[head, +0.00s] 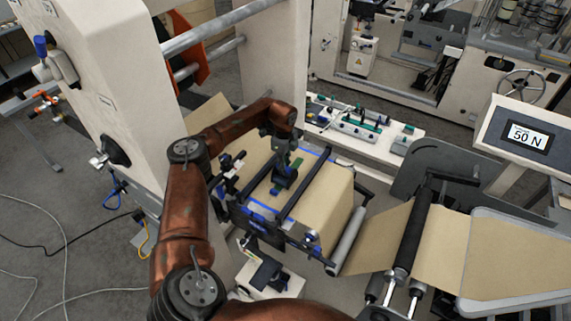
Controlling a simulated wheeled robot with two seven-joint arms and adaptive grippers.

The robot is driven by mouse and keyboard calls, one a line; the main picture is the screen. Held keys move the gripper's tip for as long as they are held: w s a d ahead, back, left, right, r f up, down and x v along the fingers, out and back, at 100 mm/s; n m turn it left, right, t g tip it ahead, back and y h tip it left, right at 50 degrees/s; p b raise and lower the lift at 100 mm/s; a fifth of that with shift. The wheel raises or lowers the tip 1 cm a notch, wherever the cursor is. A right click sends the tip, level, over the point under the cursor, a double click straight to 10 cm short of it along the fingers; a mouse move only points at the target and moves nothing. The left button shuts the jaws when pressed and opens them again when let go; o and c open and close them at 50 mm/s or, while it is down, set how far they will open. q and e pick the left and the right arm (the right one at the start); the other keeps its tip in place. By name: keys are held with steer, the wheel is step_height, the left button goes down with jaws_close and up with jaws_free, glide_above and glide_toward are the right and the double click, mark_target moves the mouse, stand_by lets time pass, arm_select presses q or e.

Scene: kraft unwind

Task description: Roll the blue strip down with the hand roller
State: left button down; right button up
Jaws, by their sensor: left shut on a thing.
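My left gripper (284,172) hangs over the kraft paper web, between two dark bars of the splice frame. It is shut on a small dark and green tool, which looks like the hand roller (285,182); its lower end is at or just above the paper, and I cannot tell if it touches. Blue strip shows on the kraft paper near the front edge (262,209), and more blue shows at the far edge. The gripper and bars hide part of the paper between. My right gripper is not in view.
Dark bars (307,184) cross the paper on both sides of the gripper. A white bench (372,143) with tools stands behind. A black roller (412,235) carries the web to the right. A display (528,136) reads 50 N. Cables lie on the floor at left.

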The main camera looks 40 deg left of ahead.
arm_select(q)
steer(key=shift+s+f, duration=0.1)
steer(key=shift+s, duration=0.25)
steer(key=shift+s+d+p, duration=0.15)
steer(key=shift+s+p, duration=0.9)
steer(key=shift+s, duration=0.55)
steer(key=shift+s+d+f+p, duration=0.1)
steer(key=shift+s+f+p, duration=0.05)
steer(key=shift+s+p, duration=0.4)
steer(key=shift+s+d+p, duration=0.1)
steer(key=shift+s+p, duration=0.35)
steer(key=shift+s, duration=0.6)
steer(key=shift+r, duration=0.2)
step_height(320, 180, up, 7)
steer(key=p, duration=0.4)
steer(key=shift+w, duration=0.35)
